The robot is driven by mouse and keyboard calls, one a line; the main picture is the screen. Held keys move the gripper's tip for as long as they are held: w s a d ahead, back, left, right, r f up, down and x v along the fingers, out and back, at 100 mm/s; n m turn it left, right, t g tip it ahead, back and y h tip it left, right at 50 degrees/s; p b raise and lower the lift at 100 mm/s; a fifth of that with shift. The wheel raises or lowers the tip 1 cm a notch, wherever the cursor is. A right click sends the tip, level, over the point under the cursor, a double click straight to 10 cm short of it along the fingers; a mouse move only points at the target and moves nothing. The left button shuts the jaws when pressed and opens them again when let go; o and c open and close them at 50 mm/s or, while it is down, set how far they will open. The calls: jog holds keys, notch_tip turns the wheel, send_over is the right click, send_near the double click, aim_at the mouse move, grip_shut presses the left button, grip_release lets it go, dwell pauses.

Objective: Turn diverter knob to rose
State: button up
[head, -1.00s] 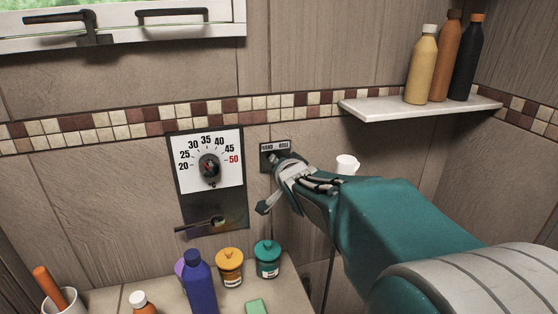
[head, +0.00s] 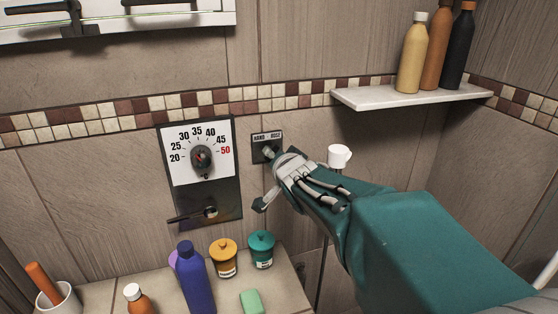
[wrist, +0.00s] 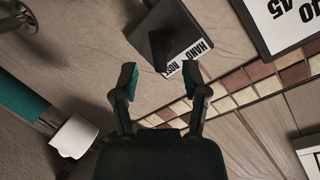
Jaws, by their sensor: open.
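The diverter plate (head: 259,148) is a small dark square on the wall, labelled HAND and ROSE along its top. In the wrist view the plate (wrist: 176,34) lies beyond the fingertips, its label turned in the picture. My gripper (head: 266,178) is open just in front of and below the plate. I see no clear contact with the knob.
A temperature dial panel (head: 222,190) with a lower lever is left of the plate. A white cup-like fitting (head: 338,156) is to the right. Below is a ledge with a blue bottle (head: 196,280) and jars (head: 261,250). A shelf (head: 400,98) with bottles is upper right.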

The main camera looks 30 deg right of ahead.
jog(key=v, duration=0.8)
jog(key=shift+s+r, duration=0.2)
jog(key=shift+s, duration=0.1)
dwell(0.4)
jog(key=s+a+f+n+g+y, duration=0.3)
jog(key=s+a+f+n+g, duration=0.6)
jog(key=s, duration=0.6)
jog(key=a+f+n, duration=0.2)
jog(key=a+f, duration=0.1)
jog(key=a, duration=0.1)
jog(key=shift+f+y, duration=0.3)
